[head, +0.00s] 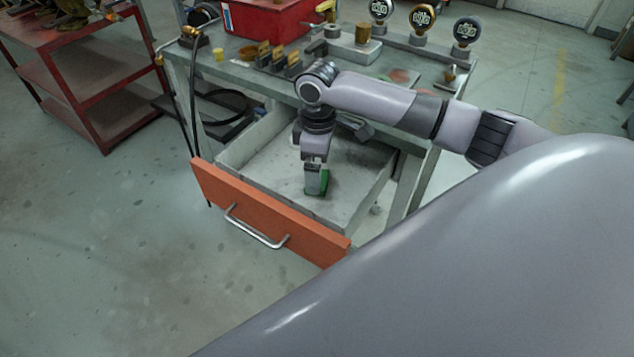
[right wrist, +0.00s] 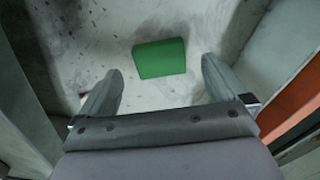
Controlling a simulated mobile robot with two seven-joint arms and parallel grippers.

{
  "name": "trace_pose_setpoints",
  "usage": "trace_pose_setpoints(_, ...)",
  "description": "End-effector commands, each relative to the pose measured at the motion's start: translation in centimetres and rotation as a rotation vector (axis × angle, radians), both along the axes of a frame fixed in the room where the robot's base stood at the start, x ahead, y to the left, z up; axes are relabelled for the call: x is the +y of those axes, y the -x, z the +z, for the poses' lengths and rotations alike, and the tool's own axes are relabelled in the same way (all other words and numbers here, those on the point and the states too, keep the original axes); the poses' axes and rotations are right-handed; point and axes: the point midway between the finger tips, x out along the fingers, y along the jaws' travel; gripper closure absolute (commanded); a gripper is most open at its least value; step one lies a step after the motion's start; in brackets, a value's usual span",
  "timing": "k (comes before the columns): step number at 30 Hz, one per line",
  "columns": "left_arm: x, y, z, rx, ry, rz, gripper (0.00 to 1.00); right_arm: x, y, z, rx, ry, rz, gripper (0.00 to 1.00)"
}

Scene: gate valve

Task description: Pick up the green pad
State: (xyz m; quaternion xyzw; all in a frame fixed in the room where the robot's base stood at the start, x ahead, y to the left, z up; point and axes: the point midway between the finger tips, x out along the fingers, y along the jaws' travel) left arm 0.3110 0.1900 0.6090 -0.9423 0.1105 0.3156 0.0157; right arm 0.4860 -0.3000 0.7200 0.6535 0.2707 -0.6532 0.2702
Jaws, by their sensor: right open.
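The green pad (right wrist: 160,58) lies on the grey floor of the open drawer (head: 345,165). In the right wrist view it is a green block just beyond and between my fingertips. In the head view a part of the pad (head: 324,182) shows beside my right gripper, which hides the rest. My right gripper (head: 315,192) points down into the drawer. Its two fingers are apart and nothing is between them in the right wrist view (right wrist: 160,80). My left gripper is not in view.
The drawer has an orange front (head: 265,210) with a metal handle (head: 255,232). The workbench above holds a red box (head: 265,18), gauges (head: 421,18) and small parts. A red shelf cart (head: 85,75) stands at the left. Open floor lies in front.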

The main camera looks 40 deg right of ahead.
Motion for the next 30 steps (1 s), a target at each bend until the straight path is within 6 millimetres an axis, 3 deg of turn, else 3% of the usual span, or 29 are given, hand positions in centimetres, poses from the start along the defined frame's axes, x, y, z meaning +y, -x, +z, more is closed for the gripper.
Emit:
trace_pose_setpoints(1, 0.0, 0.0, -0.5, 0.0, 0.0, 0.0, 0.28, 0.2, 0.0, -1.2, 0.003, 0.001, -0.001, 0.01)
trace_pose_setpoints(6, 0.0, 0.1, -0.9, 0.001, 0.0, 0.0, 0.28, 0.1, 0.0, -2.9, 0.001, 0.002, -0.001, 0.01)
trace_pose_setpoints(14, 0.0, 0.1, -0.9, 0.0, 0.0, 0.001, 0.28, 0.1, 0.0, -3.1, -0.001, 0.002, 0.0, 0.01)
trace_pose_setpoints(20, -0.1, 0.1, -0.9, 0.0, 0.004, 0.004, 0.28, 0.1, 0.0, -3.1, -0.001, 0.002, 0.0, 0.6)
trace_pose_setpoints(22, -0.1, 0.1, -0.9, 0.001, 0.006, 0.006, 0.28, 0.1, 0.0, -3.1, -0.001, 0.002, 0.0, 0.6)
trace_pose_setpoints(23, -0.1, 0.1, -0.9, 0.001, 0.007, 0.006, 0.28, 0.1, 0.0, -3.1, -0.001, 0.002, 0.0, 0.65)
trace_pose_setpoints(30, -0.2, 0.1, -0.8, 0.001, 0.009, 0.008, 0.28, 0.1, 0.0, -2.7, -0.002, 0.001, 0.0, 0.65)
